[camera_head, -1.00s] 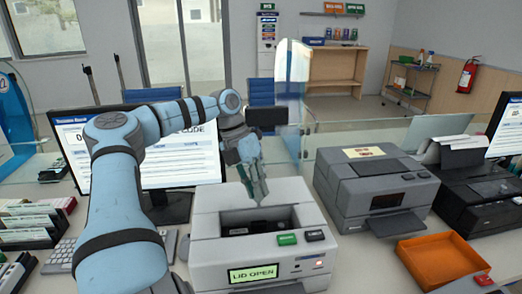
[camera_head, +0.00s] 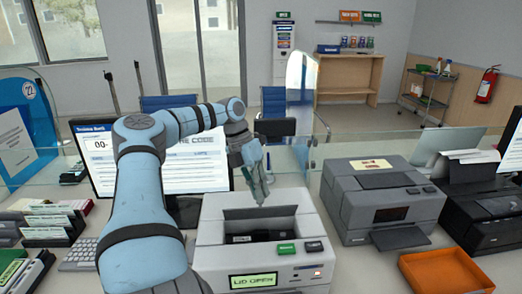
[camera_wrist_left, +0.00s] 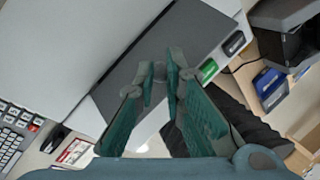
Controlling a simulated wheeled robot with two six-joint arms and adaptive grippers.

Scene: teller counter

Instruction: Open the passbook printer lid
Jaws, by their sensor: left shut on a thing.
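The light grey passbook printer (camera_head: 215,262) stands front centre, and its display (camera_head: 253,281) reads "LID OPEN". A dark cavity (camera_head: 255,238) shows in its top, behind a green and a black button. My left gripper (camera_head: 262,197) points down at the rear of this cavity. In the left wrist view my gripper (camera_wrist_left: 160,75) has its fingers nearly together, shut on the printer lid. Where the lid ends is hard to tell, as the fingers hide part of it. The green button (camera_wrist_left: 208,70) shows just beyond the fingertips. My right gripper is out of view.
A darker printer (camera_head: 385,205) stands to the right, with an orange tray (camera_head: 447,272) in front of it. A monitor (camera_head: 205,165) stands behind my left arm. A glass screen (camera_head: 345,150) runs along the back. Card racks (camera_head: 45,225) and a keyboard (camera_head: 78,255) lie to the left.

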